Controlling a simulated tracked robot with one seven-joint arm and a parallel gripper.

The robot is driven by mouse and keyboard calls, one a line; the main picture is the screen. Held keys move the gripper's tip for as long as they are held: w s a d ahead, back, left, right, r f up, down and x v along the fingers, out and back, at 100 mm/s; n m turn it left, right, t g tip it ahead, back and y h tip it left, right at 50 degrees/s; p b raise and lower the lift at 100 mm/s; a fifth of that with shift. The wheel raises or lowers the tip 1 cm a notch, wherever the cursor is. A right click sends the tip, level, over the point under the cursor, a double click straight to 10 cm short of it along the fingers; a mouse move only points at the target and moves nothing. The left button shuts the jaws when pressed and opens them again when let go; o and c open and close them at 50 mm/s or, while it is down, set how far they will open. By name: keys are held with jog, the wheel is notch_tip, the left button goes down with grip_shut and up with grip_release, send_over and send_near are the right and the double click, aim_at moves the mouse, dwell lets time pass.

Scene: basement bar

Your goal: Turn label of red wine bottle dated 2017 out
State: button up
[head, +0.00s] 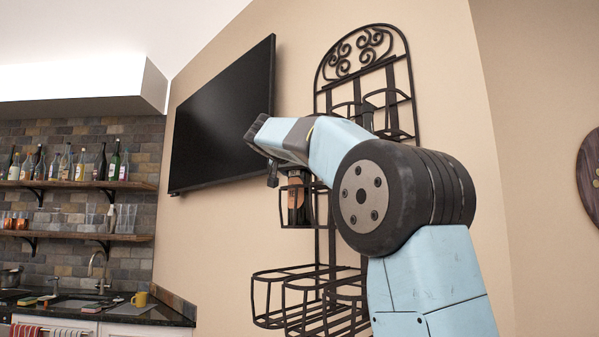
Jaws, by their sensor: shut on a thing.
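A dark bottle with an orange-brown label (295,202) stands upright in a wire holder of the black iron wall rack (412,95). Its label shows partly between the bars, but no date can be read. My gripper (279,174) is at the top of this bottle and shut on it. The bottle's neck and my fingertips are largely hidden by my wrist. My arm also covers part of the rack's middle.
The lower wire baskets (285,300) look empty where visible. A black wall television (222,120) is close to the left of my gripper.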

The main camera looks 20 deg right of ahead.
jog(key=shift+w+m+g+h, duration=0.1)
jog(key=shift+m+g+h, duration=0.5)
jog(key=shift+m+g, duration=0.1)
jog(key=shift+c, duration=0.4)
jog(key=shift+m+g+h, duration=0.5)
jog(key=shift+m+g, duration=0.1)
jog(key=shift+g, duration=0.1)
jog(key=o, duration=0.8)
jog(key=s+a, duration=0.6)
jog(key=a, duration=0.3)
jog(key=shift+s+a, duration=0.25)
jog(key=shift+a, duration=0.1)
